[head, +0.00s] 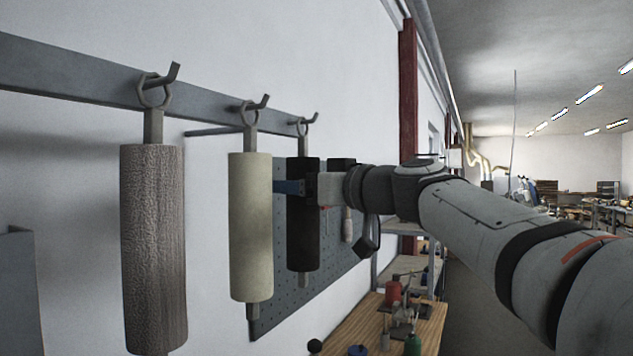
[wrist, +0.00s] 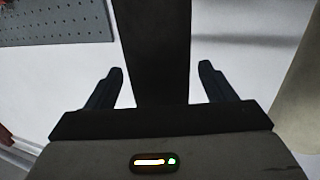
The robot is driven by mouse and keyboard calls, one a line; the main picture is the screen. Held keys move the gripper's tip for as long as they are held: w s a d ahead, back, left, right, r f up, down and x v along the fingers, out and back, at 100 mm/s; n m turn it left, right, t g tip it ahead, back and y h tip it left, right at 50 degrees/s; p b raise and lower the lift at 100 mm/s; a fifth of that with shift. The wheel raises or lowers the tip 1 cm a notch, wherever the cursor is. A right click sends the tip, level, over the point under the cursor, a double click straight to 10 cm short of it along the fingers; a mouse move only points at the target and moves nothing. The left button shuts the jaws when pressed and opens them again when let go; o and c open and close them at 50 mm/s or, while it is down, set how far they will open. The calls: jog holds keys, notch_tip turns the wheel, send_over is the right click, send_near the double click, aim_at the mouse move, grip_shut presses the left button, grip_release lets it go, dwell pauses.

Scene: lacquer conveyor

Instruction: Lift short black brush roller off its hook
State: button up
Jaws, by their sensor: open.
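The black brush roller (head: 303,245) hangs upright by its ring from the third, farthest hook (head: 306,122) in the head view. My gripper (head: 290,187) reaches in from the right at the roller's upper half, one finger showing across its front. In the wrist view the black roller (wrist: 162,45) stands between the two spread fingers of my gripper (wrist: 159,72). A gap shows on each side of it, so the jaws are open and not closed on it. The far finger is hidden in the head view.
A cream roller (head: 250,230) hangs close to the left of the black one, and a brown textured roller (head: 153,240) nearer. All hang from a grey wall rail (head: 70,78). A pegboard (head: 268,310) is behind; a wooden bench (head: 350,335) with bottles stands below.

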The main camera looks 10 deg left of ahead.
jog(key=shift+c, duration=0.2)
jog(key=c, duration=1.2)
jog(key=o, duration=0.5)
jog(key=c, duration=0.4)
